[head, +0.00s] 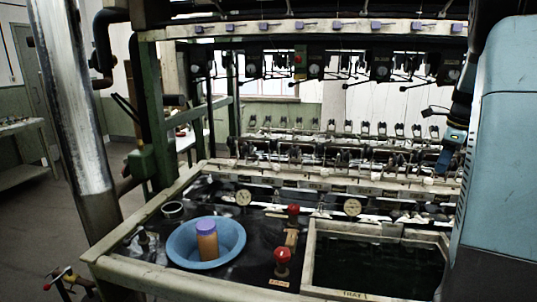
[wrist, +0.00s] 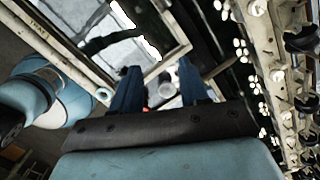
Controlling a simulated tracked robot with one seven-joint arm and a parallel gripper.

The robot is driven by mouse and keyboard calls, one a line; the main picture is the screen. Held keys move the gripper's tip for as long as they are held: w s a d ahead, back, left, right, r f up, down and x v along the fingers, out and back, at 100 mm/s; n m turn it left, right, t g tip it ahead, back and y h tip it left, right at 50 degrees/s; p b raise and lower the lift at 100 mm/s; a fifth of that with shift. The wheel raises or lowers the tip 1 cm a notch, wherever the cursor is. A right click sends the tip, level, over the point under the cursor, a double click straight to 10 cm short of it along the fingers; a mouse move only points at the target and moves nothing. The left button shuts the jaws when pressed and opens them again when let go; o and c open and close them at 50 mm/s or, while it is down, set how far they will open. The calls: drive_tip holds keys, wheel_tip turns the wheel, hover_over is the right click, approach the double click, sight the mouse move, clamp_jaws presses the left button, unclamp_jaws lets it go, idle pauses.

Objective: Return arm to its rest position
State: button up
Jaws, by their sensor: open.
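My arm (head: 505,150) is a large pale blue shape along the right edge in the head view. My gripper (wrist: 158,72) shows in the wrist view with two dark blue fingers spread apart and nothing between them. Beyond the fingers, the pale frame of a dark basin (wrist: 95,70) shows in the wrist view. In the head view, a dark and blue part (head: 454,138) beside the arm looks like my wrist or gripper, over the right side of the machine.
A blue bowl (head: 180,251) holding an orange-brown jar (head: 207,243) with a purple lid stands on the bench at left. Red knobs (head: 282,262) stand beside it. A dark-filled tray (head: 345,296) lies at right. A metal post (head: 75,110) stands at far left; reeling machinery (head: 330,150) fills the back.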

drive_tip(key=s+a+r+n+t, duration=0.1)
drive_tip(key=s+a+n+t, duration=0.2)
drive_tip(key=s+a+n, duration=2.1)
drive_tip(key=a+n, duration=0.1)
drive_tip(key=a, duration=0.2)
drive_tip(key=shift+s+a+r+n+t, duration=0.2)
drive_tip(key=shift+a+r+n+t, duration=0.1)
drive_tip(key=shift+n, duration=0.1)
